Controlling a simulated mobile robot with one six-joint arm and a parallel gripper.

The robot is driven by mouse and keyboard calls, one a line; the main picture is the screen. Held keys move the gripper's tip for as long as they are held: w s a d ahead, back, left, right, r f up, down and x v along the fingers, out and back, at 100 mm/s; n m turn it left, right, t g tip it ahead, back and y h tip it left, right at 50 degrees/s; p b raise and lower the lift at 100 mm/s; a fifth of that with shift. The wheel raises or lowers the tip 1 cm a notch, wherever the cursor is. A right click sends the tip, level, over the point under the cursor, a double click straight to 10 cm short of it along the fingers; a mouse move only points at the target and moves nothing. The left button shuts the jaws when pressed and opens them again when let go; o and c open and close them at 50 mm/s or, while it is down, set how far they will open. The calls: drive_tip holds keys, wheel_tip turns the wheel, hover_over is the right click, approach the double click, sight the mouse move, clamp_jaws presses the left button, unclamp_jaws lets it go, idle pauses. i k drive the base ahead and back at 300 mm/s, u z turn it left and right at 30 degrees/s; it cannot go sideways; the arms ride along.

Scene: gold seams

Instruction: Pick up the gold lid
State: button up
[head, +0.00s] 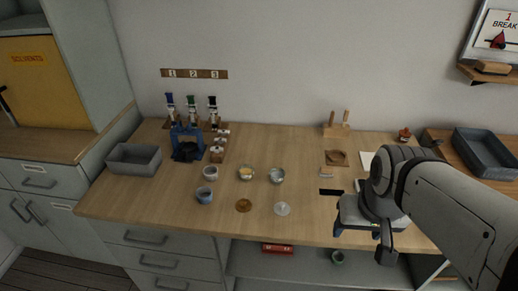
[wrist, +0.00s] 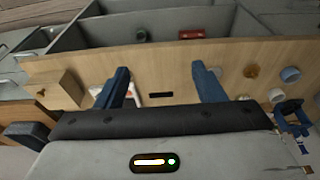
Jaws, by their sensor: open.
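The gold lid (head: 243,205) is a small round brownish-gold disc lying flat on the wooden worktop, near its front edge and left of the clear disc (head: 283,208). It also shows in the wrist view (wrist: 251,71), right of my fingers and apart from them. My gripper (wrist: 160,70) is open, with its two blue fingers spread and nothing between them but bare worktop and a dark slot. In the head view my gripper (head: 375,232) is at the right front of the worktop, well to the right of the lid; its fingers are mostly hidden by my arm.
Several small cups stand behind and left of the lid, including a blue-grey one (head: 204,195) and one with gold contents (head: 246,173). A blue stand (head: 187,145) and grey bin (head: 134,159) are at left. A wooden block stand (head: 337,126) is at back. Worktop between lid and gripper is mostly clear.

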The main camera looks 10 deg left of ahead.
sight(243, 206)
drive_tip(key=z, duration=0.1)
drive_tip(key=k, duration=0.9)
drive_tip(key=u, duration=0.7)
drive_tip(key=i, duration=1)
